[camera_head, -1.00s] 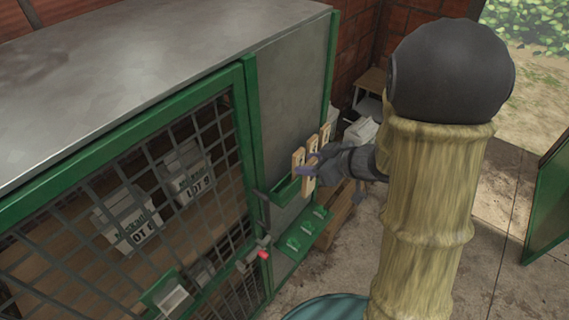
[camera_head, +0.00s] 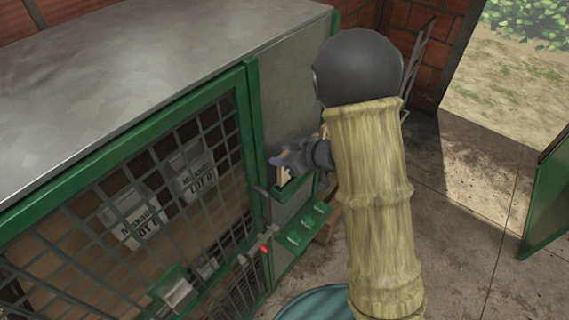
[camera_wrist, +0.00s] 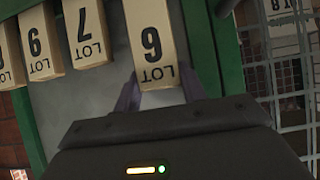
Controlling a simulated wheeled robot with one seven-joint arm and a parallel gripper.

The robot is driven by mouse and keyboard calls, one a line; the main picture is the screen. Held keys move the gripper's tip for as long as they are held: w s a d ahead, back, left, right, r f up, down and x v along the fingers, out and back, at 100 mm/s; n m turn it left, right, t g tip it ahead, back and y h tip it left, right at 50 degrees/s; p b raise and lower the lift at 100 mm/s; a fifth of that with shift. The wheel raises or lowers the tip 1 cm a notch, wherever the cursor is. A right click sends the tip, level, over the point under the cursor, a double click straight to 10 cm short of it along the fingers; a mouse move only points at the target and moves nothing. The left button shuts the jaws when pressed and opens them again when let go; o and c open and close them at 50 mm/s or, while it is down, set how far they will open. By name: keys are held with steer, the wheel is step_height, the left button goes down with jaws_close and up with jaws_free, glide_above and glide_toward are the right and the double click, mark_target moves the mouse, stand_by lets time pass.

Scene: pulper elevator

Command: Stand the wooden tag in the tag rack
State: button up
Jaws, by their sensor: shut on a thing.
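My gripper (camera_wrist: 160,92) is shut on a wooden tag (camera_wrist: 151,38), one finger on each side of its LOT end. The print is upside down in the wrist view; its digit looks like a 9 when turned right way up. In the head view the held tag (camera_head: 284,177) is roughly upright, just at a small green tray (camera_head: 293,190) on the grey cabinet side, which looks like the tag rack. The tag's far end runs out of the wrist view, so I cannot tell whether it is inside the tray.
Several other LOT tags (camera_wrist: 84,33) stand in a row to the left in the wrist view. A lower green ledge with pale fittings (camera_head: 305,230) sits below the tray. The mesh door (camera_head: 190,190) and green post (camera_head: 256,150) are close on the left. Open floor lies right.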

mark_target(284, 169)
steer(key=shift+w+f+p, duration=0.1)
steer(key=shift+f+p, duration=0.2)
steer(key=shift+f, duration=1.6)
steer(key=shift+s, duration=0.2)
steer(key=shift+f, duration=0.15)
steer(key=o, duration=1)
steer(key=shift+o, duration=0.2)
steer(key=shift+w, duration=0.1)
